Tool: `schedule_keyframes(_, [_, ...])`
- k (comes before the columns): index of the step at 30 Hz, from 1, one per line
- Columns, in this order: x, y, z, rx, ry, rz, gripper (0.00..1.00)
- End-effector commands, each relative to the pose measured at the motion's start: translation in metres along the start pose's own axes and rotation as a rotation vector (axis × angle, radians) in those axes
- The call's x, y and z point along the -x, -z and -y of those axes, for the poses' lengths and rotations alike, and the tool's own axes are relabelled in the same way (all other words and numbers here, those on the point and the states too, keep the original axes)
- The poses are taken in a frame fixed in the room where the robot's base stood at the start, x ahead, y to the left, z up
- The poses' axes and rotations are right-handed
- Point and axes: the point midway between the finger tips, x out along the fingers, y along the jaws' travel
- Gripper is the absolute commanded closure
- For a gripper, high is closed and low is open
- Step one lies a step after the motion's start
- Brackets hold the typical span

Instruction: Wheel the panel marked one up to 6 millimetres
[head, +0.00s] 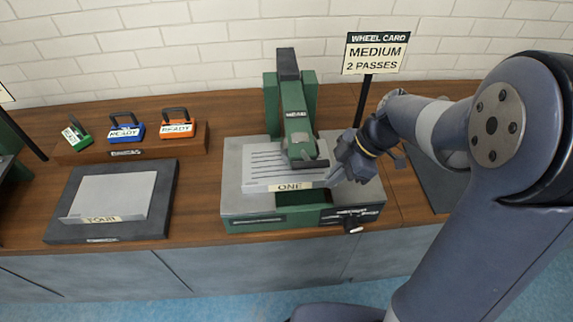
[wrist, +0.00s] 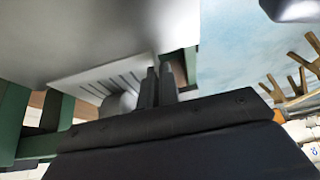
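The panel marked ONE (head: 268,174) is a pale grey sheet with dark lines across its top. It lies flat on the bed (head: 231,203) of the green wheeling machine (head: 293,105), whose arm comes down over the panel's right part. The lined panel also shows in the wrist view (wrist: 98,72). My gripper (head: 337,172) is at the panel's right front corner. In the wrist view its two dark fingers (wrist: 158,82) are close together at the panel's edge and look shut on it; the contact is partly hidden. A wheel card (head: 376,53) reads MEDIUM, 2 PASSES.
A dark tray (head: 58,222) at left holds a pale panel marked FOUR (head: 115,193). Behind it, green, blue and orange handled blocks (head: 177,129) stand on a wooden rack; two read READY. Bare wood lies between tray and machine.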

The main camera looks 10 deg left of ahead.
Motion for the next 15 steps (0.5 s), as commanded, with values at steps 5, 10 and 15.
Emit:
schedule_keyframes(5, [0.0001,0.0001,0.0000,0.000,0.000,-0.001,0.94])
schedule_keyframes(10, [0.0001,0.0000,-0.0001,0.000,0.000,0.000,0.80])
schedule_keyframes(15, [0.0001,-0.0001,-0.0001,0.000,0.000,0.000,0.72])
